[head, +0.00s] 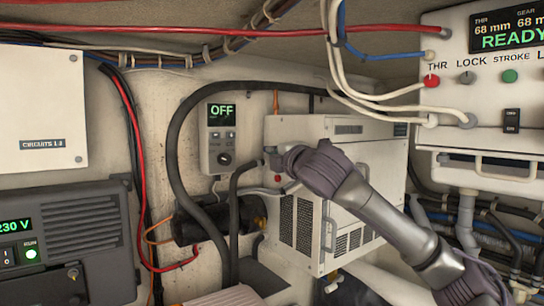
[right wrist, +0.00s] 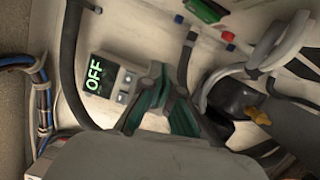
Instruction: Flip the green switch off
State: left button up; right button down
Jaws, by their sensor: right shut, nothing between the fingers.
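A green rocker-like part (right wrist: 207,10) shows at the top edge of the right wrist view, beside a red button (right wrist: 228,36). In the head view that green part seems hidden behind my right gripper; a red button (head: 278,179) shows just below it on the white louvred unit (head: 330,127). My right gripper (head: 270,157) is at the left front edge of this unit, its fingers hard to make out. In the right wrist view its green-padded fingers (right wrist: 176,62) are shut and empty, apart from the green part. My left gripper is not in view.
A wall controller (head: 220,138) reads OFF. Black hoses (head: 177,135) loop beside my right gripper. A panel (head: 465,96) at the upper right reads READY and has a green button (head: 509,76). A 230 V box (head: 75,245) with a green-lit button stands at the left.

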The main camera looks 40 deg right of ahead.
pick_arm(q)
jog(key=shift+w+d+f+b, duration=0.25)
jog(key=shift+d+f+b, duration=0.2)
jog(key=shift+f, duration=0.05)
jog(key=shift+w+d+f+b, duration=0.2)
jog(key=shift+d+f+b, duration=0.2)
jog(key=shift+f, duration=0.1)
pick_arm(e)
jog(key=s, duration=0.5)
jog(key=shift+s+f, duration=0.25)
jog(key=shift+f, duration=0.05)
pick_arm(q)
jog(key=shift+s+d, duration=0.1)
pick_arm(e)
jog(key=shift+a, duration=0.2)
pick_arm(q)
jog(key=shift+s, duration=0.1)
